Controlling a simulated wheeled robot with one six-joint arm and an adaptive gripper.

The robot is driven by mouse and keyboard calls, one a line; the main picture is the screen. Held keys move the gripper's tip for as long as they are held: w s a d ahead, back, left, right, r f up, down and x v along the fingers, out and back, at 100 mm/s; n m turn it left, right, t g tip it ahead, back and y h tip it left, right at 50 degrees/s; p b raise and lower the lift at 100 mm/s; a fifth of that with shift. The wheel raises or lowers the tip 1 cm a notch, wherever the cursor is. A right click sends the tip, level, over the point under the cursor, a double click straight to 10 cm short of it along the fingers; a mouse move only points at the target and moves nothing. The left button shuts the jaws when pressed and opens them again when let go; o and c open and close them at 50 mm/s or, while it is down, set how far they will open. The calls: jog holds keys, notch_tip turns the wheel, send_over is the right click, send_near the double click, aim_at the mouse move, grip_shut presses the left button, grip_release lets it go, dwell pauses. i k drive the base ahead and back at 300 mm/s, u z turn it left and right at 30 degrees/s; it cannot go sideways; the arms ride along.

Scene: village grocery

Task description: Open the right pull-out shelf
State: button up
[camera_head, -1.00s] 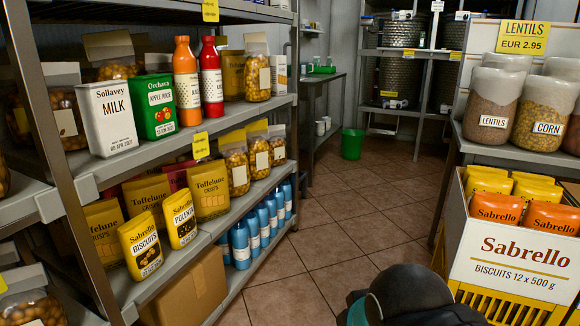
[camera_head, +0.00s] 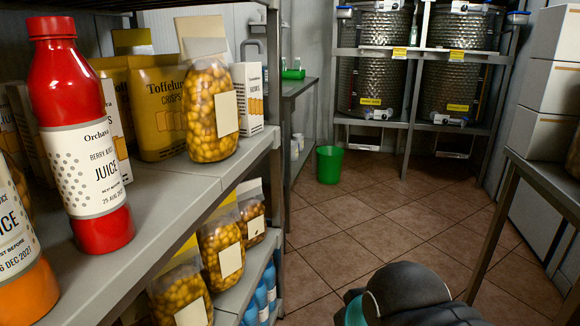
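I cannot pick out a pull-out shelf for certain in this view. At the back stands a grey rack (camera_head: 371,53) with two ribbed metal tanks (camera_head: 463,58), each with a tap and a yellow label. Under the tanks are pale, slanted panels (camera_head: 454,147), one on the left and one on the right, too small to identify. A dark rounded part of my own arm shows at the bottom, right of centre. My gripper's fingers do not show.
A grey shelf unit (camera_head: 163,213) with juice bottles (camera_head: 82,135), crisps and jars is close on the left. A green bin (camera_head: 328,164) stands beyond it. A table (camera_head: 545,180) and stacked white boxes (camera_head: 541,148) are on the right. The tiled floor between is clear.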

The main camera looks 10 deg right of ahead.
aim_at(443, 150)
jog(key=z, duration=0.8)
jog(key=i, duration=1.85)
jog(key=z, duration=0.65)
jog(key=i, duration=3.2)
jog(key=u, duration=0.1)
